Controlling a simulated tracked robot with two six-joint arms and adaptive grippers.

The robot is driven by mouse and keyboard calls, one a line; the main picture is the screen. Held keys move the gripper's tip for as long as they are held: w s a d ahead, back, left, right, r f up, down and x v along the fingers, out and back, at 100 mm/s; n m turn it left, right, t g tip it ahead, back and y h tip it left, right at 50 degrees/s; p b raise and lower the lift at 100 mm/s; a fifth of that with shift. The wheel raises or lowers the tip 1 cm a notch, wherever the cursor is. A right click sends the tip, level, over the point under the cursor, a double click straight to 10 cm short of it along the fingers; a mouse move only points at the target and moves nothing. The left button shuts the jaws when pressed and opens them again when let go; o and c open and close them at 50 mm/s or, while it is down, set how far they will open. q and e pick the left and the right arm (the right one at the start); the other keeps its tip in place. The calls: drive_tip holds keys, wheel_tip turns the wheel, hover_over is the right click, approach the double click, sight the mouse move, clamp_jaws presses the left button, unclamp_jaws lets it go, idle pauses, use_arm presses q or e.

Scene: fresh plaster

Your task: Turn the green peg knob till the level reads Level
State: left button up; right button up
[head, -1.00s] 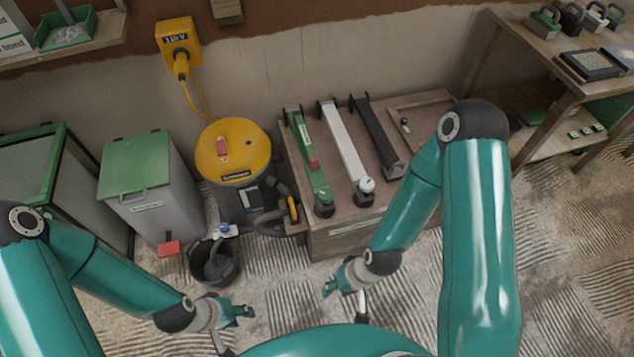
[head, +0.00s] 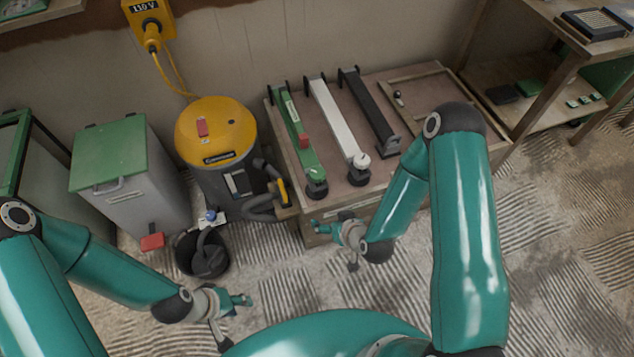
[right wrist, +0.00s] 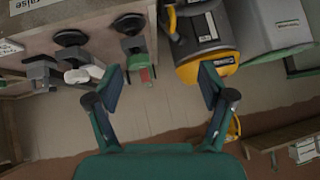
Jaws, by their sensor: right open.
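A green bar (head: 300,150) with a red block on it lies on the low wooden bench, with a round black knob (head: 316,187) at its near end. I cannot make out a green knob or a level reading. In the right wrist view the green bar's end (right wrist: 137,62) shows between and beyond the fingers, apart from them. My right gripper (head: 316,228) is open and empty, just in front of the bench, short of the bar's near end; its spread fingers show in the right wrist view (right wrist: 162,88). My left gripper (head: 245,300) hangs low over the floor; its fingers are too small to judge.
A white bar (head: 337,120) and a dark grey bar (head: 370,110) lie beside the green one. Left of the bench (head: 440,78) stand a yellow-topped vacuum (head: 215,130), a black bucket (head: 202,252) and a grey green-lidded bin (head: 130,180). The floor in front is clear.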

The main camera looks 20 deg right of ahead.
sight(318, 174)
use_arm(q)
wheel_tip(318, 174, down, 7)
drive_tip(key=b, duration=0.5)
use_arm(e)
drive_tip(key=w+d+f+t, duration=0.1)
drive_tip(key=w+f, duration=0.1)
drive_tip(key=w, duration=0.5)
drive_tip(key=w+f+t+h, duration=0.1)
drive_tip(key=w+f+t, duration=0.1)
drive_tip(key=w, duration=0.4)
drive_tip(key=w+d+f+t, duration=0.1)
drive_tip(key=w+f, duration=0.2)
drive_tip(key=w, duration=0.4)
drive_tip(key=shift+w+d+f+n+t+h, duration=0.3)
drive_tip(key=shift+w+f+t, duration=0.05)
drive_tip(key=shift+t, duration=0.05)
use_arm(q)
drive_tip(key=shift+r, duration=0.1)
use_arm(e)
drive_tip(key=c, duration=1.2)
